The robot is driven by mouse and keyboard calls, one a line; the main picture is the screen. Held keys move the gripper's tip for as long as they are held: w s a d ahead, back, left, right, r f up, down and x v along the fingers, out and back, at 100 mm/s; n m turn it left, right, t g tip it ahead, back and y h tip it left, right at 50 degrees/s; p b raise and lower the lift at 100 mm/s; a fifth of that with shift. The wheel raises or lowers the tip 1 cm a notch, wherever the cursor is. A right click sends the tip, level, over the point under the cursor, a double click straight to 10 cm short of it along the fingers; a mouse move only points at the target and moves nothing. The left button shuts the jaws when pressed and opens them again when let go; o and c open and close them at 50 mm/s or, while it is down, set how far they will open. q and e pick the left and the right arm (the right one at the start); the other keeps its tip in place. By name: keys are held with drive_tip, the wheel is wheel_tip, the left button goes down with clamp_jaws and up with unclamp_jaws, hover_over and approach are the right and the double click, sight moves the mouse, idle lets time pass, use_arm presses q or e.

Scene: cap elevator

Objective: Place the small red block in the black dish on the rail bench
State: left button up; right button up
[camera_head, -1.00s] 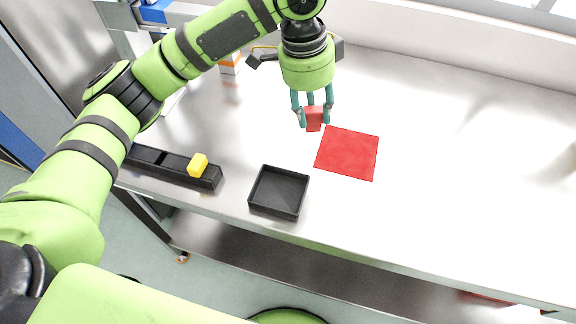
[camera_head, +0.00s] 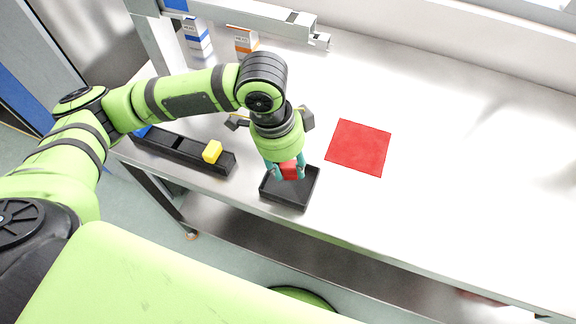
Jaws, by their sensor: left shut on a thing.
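The small red block (camera_head: 289,171) is between the teal fingers of my left gripper (camera_head: 288,174), which is shut on it. The gripper points down over the black dish (camera_head: 293,202), a shallow square tray near the bench's front edge. The block shows over the far part of the dish; I cannot tell whether it touches the dish floor. The dish's far left part is hidden by the gripper. The steel rail bench (camera_head: 440,190) carries the dish. My right gripper is not in view.
A black slotted holder (camera_head: 190,152) with a yellow block (camera_head: 212,152) is left of the dish. A flat red square (camera_head: 358,147) lies to the right. White boxes with blue (camera_head: 197,40) and orange (camera_head: 244,41) bands stand at the back. The bench's right side is clear.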

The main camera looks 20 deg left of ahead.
use_arm(q)
wheel_tip(320, 180, down, 2)
drive_tip(key=shift+f, duration=0.3)
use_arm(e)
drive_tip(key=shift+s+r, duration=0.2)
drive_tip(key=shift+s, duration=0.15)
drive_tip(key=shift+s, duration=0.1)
use_arm(q)
drive_tip(key=o, duration=1.1)
drive_tip(key=shift+f, duration=0.1)
drive_tip(key=shift+w, duration=0.1)
wheel_tip(320, 180, up, 12)
drive_tip(key=a, duration=0.1)
drive_tip(key=shift+s+a+b, duration=0.35)
drive_tip(key=shift+s, duration=0.05)
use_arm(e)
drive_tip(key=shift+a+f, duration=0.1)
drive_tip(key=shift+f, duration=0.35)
